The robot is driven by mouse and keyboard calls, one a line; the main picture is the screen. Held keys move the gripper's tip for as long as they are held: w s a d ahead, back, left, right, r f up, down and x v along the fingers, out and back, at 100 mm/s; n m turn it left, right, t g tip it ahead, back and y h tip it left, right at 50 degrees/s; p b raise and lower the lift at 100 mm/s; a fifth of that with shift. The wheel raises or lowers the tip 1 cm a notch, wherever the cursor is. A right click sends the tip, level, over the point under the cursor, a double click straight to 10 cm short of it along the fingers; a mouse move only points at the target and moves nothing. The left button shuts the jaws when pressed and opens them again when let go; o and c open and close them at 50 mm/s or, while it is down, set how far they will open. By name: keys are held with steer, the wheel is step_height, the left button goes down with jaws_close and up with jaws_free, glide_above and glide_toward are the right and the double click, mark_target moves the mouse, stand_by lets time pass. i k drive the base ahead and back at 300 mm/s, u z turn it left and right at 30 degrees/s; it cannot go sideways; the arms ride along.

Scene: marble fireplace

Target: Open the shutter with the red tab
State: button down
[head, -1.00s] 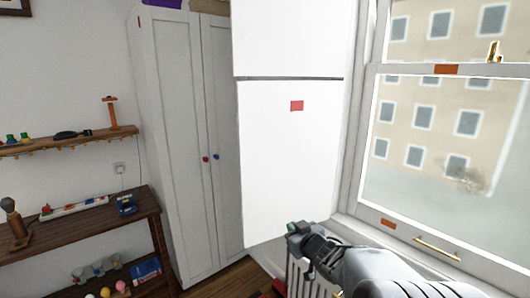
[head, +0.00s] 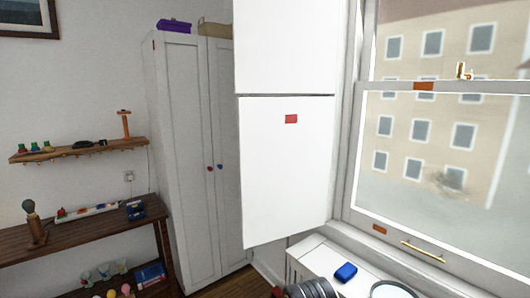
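The shutter (head: 285,180) with the red tab (head: 291,119) is a white lower panel at the left of the window in the head view. Its right edge is by the window frame, and its left edge stands out into the room, in front of the wardrobe. The red tab is on its upper part. A separate white upper panel (head: 285,45) is above it, past a thin dark gap. Only a dark ribbed part of my arm shows at the bottom edge, below the shutter and apart from it. My gripper's fingers are not visible.
The sash window (head: 425,150) has orange tabs and a brass bar handle (head: 422,251). A blue object (head: 346,272) lies on the white radiator cover (head: 318,257) under it. A wardrobe (head: 185,160), wall shelf (head: 80,149) and wooden table (head: 85,229) are at left.

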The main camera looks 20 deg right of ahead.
mark_target(284, 144)
steer(key=u, duration=1.25)
steer(key=i, duration=2.4)
steer(key=z, duration=0.8)
